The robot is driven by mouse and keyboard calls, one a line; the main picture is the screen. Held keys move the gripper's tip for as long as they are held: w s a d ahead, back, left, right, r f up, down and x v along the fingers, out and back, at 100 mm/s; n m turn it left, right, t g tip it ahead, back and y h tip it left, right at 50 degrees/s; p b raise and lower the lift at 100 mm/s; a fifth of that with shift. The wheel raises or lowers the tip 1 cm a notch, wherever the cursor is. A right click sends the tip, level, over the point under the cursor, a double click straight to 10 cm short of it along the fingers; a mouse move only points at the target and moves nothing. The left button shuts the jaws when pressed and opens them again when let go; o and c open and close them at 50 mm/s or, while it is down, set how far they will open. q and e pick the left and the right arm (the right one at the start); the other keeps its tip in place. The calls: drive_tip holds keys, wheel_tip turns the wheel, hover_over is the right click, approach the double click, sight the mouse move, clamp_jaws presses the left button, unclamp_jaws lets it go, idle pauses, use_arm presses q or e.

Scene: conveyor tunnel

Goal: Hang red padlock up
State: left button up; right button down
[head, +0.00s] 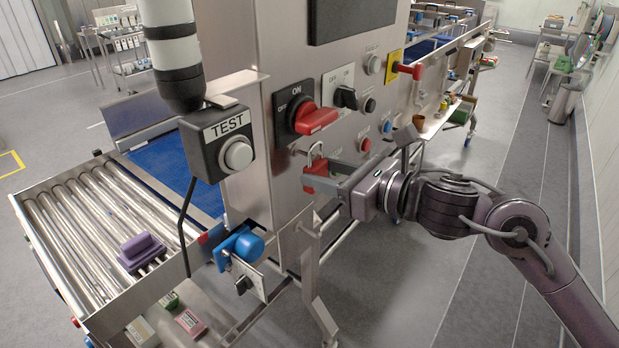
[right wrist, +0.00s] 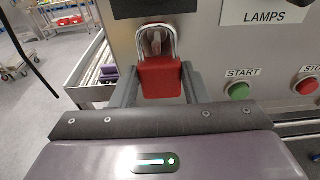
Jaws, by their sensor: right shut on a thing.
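The red padlock (right wrist: 160,78) is upright in the right wrist view, its silver shackle pointing up. My right gripper (right wrist: 160,90) is shut on the padlock's body, one finger on each side. In the head view, the padlock (head: 317,172) is in the right gripper (head: 321,183), close to the steel panel below the red ON/OFF switch (head: 314,117). A small metal piece (right wrist: 154,42) shows inside the shackle loop; I cannot tell whether the shackle is around it or only in front. My left gripper is not in view.
The steel cabinet's panel carries a black selector (head: 346,97), a red button (head: 365,145) and a yellow-plated red switch (head: 404,68). A TEST box (head: 223,142) is at its left. A roller conveyor (head: 92,220) holds a purple block (head: 141,251). Floor right of the cabinet is open.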

drive_tip(key=b+v, duration=0.1)
drive_tip(key=v, duration=0.2)
drive_tip(key=b+v, duration=0.1)
drive_tip(key=v, duration=0.1)
drive_tip(key=shift+s+d+f+b, duration=0.15)
drive_tip(key=shift+d+f+b, duration=0.05)
drive_tip(key=shift+f+b, duration=0.15)
idle(0.6)
wheel_tip(320, 180, down, 18)
drive_tip(key=b, duration=0.5)
drive_tip(key=shift+w+a, duration=0.2)
drive_tip(key=shift+a, duration=0.05)
drive_tip(key=shift+b, duration=0.3)
drive_tip(key=shift+b, duration=0.35)
drive_tip(key=shift+w+a+r, duration=0.1)
drive_tip(key=shift+a, duration=0.1)
